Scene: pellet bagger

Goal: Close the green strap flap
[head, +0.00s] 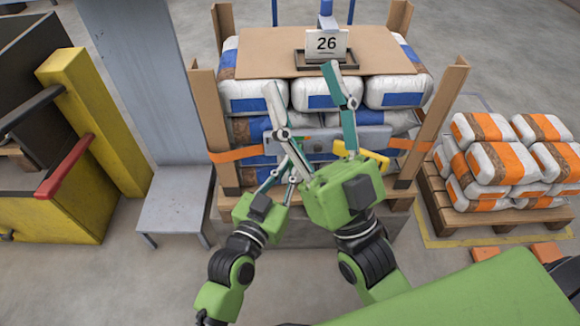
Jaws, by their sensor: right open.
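An orange strap (236,154) runs across the front of the bag stack, with a grey-blue bar-shaped fitting (372,138) at its middle. A yellow piece (375,161) shows just below the fitting's right part. I cannot make out a green flap; my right gripper hides part of the fitting. My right gripper (304,83) is open, its two long fingers spread upward in front of the stack, with nothing between them. My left gripper (281,178) is lower and to the left, close to the right one. Its fingertips are partly hidden, and whether it is open is unclear.
A cardboard sheet (262,50) with a "26" sign (327,44) covers the stack between brown corner posts (440,105). Orange-white bags (495,165) lie on a pallet at right. A grey step (175,200) and yellow machine (95,120) stand at left.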

